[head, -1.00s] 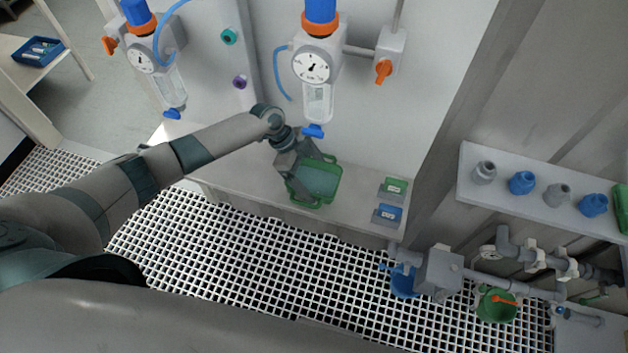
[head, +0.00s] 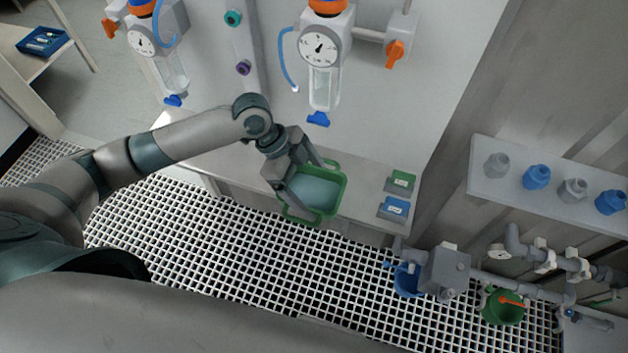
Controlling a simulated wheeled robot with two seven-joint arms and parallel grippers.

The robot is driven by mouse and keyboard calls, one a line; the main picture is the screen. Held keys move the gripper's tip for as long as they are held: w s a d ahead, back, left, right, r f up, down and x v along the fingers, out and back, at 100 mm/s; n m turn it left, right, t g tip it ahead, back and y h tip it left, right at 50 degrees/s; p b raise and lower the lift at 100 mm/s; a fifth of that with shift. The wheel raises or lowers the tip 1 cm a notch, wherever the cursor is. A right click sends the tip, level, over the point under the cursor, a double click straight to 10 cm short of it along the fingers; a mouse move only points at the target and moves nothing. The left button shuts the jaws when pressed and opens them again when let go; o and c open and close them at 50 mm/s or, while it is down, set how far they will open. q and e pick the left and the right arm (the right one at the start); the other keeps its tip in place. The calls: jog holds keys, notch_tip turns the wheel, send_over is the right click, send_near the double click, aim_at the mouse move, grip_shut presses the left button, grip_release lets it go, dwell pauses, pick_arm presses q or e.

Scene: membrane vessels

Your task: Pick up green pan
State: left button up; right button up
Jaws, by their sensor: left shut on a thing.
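The green pan (head: 343,192) is a rectangular green tray with a pale bluish inside. It is near the front edge of the white bench (head: 362,172), below the right-hand gauge vessel, and its near side reaches over the floor grating. My left gripper (head: 302,190) comes in from the left and is shut on the pan at its left side. The fingers hide part of that side. I cannot tell whether the pan still touches the bench. My right gripper is not in view.
Two gauge vessels (head: 322,60) with blue valves (head: 318,119) hang above the bench. A green box (head: 401,182) and a blue box (head: 394,208) lie right of the pan. Pipes with a blue bucket (head: 408,281) and a green bucket (head: 503,307) stand at the lower right.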

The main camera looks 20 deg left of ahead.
pick_arm(q)
jog(key=shift+s+r, duration=0.25)
jog(key=shift+s, duration=0.15)
dwell(0.4)
